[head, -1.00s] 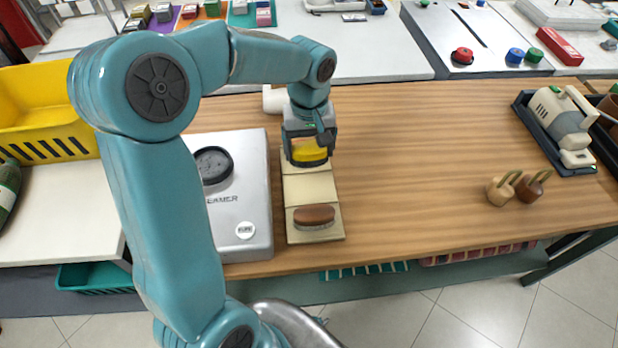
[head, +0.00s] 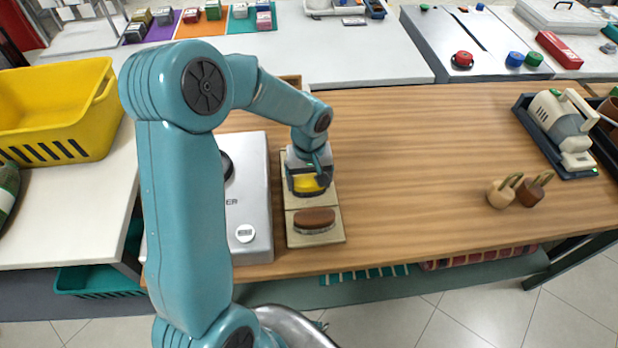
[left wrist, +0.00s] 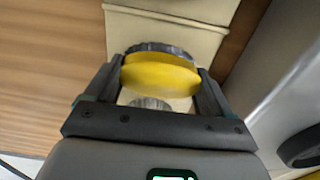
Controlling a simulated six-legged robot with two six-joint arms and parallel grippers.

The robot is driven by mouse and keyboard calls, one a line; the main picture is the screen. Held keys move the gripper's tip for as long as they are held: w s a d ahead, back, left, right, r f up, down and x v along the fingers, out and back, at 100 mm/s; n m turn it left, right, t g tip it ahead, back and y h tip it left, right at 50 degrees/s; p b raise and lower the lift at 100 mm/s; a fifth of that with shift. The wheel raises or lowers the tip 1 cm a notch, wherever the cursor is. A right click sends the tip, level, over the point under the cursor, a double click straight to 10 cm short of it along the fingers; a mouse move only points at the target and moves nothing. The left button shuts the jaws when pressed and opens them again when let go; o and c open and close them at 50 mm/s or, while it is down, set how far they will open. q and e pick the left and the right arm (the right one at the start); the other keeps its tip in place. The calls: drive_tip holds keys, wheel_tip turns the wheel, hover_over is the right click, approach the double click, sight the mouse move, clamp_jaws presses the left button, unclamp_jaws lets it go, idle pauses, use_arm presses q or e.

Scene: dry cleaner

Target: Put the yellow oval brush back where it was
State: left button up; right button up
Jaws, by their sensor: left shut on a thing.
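The yellow oval brush (head: 308,184) is between the fingers of my left gripper (head: 308,190), which is shut on it. In the left wrist view the brush (left wrist: 160,75) shows its yellow back, with dark bristles along its far edge, and the fingers of my left gripper (left wrist: 160,90) clasp its two ends. In the head view it is over the middle part of the beige tray (head: 291,227); I cannot tell whether it touches the tray. A brown oval brush (head: 314,220) lies in the tray's near compartment. My right gripper is not in view.
A silver steamer box (head: 257,200) stands just left of the tray. The wooden table (head: 420,180) is clear to the right, up to two small wooden-handled items (head: 501,193) and a dark tray with a beige appliance (head: 560,125). A yellow basket (head: 60,110) stands at the left.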

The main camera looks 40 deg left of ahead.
sight(309, 177)
use_arm(q)
drive_tip(key=o, duration=0.8)
drive_tip(key=shift+f, duration=0.1)
drive_tip(key=shift+r+p, duration=0.35)
drive_tip(key=shift+p, duration=0.05)
wheel_tip(309, 177, up, 12)
drive_tip(key=shift+f, duration=0.2)
